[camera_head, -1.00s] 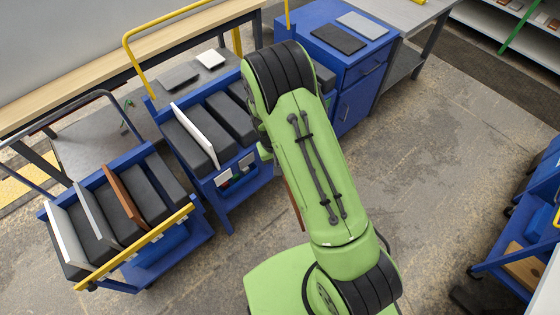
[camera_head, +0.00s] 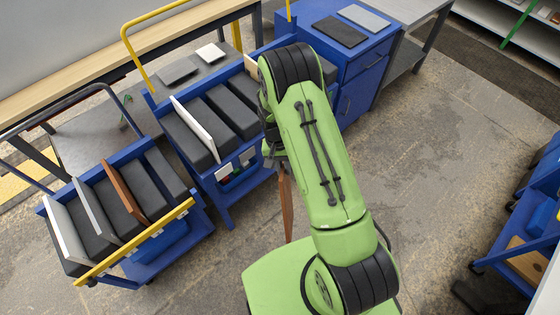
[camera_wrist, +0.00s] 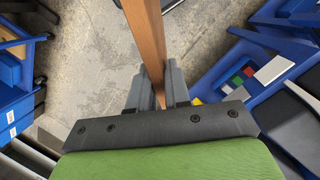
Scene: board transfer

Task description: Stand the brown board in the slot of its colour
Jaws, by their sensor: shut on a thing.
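My gripper (camera_wrist: 155,92) is shut on a brown board (camera_wrist: 147,38), which extends up from between the fingers in the wrist view. In the head view this held board (camera_head: 286,205) hangs beside my green arm, clear of both carts; my gripper (camera_head: 274,150) is partly hidden by the arm. The middle blue cart (camera_head: 222,190) carries dark blocks with slots between them, and a white board (camera_head: 195,128) stands in one. Its right part is hidden by my arm. Coloured tags (camera_wrist: 240,78) show in the wrist view, but which slot each marks I cannot tell.
A left cart (camera_head: 165,262) with a yellow bar holds a white board (camera_head: 64,230), a grey board (camera_head: 96,213) and another brown board (camera_head: 125,187). A blue cabinet (camera_head: 350,75) stands behind my arm. Open floor lies to the right.

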